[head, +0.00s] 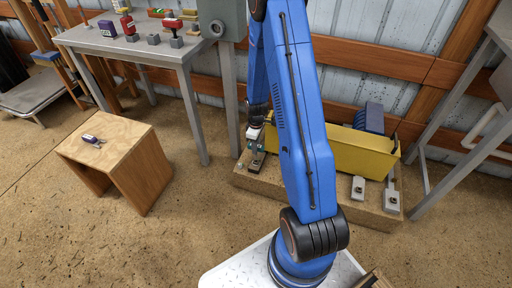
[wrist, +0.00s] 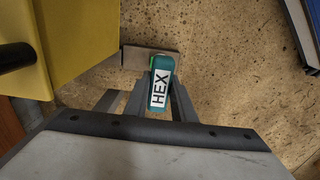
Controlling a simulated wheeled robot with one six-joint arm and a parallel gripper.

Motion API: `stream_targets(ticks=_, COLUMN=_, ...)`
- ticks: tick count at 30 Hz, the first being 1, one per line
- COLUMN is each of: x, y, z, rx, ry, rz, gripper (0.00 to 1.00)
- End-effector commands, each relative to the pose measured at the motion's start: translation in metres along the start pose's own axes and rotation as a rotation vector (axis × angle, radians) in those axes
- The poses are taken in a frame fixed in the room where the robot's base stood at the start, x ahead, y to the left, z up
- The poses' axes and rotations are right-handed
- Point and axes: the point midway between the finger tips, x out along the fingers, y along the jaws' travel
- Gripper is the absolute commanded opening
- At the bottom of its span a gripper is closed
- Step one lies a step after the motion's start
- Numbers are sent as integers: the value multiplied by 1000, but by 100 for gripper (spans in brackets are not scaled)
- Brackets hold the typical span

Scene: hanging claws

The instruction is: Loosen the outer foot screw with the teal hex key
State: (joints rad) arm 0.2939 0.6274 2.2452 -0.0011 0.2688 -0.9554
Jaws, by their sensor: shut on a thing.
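The teal hex key (wrist: 161,86), with a white HEX label on its handle, stands between the fingers of my gripper (wrist: 157,98) in the wrist view. The gripper is shut on it. Beyond the handle lies a grey metal foot plate (wrist: 135,57) beside the yellow machine housing (wrist: 75,45). The key's tip and the foot screw are hidden behind the handle, so I cannot tell whether they touch. In the head view my gripper (head: 254,150) is low at the left end of the yellow housing (head: 345,150), over the left foot (head: 252,170).
The housing stands on a low wooden plinth (head: 320,200), with two more foot plates (head: 357,188) (head: 391,198) at its right. A wooden stool (head: 110,150) bearing a small purple-and-white item stands left. A grey bench (head: 140,50) is behind. Floor between stool and plinth is clear.

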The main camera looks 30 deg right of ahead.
Motion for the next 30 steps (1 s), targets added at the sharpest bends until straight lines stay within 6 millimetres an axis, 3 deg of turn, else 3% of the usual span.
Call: stream_targets(ticks=30, x=15, y=0, z=0, rx=0, ry=0, rz=0, gripper=0)
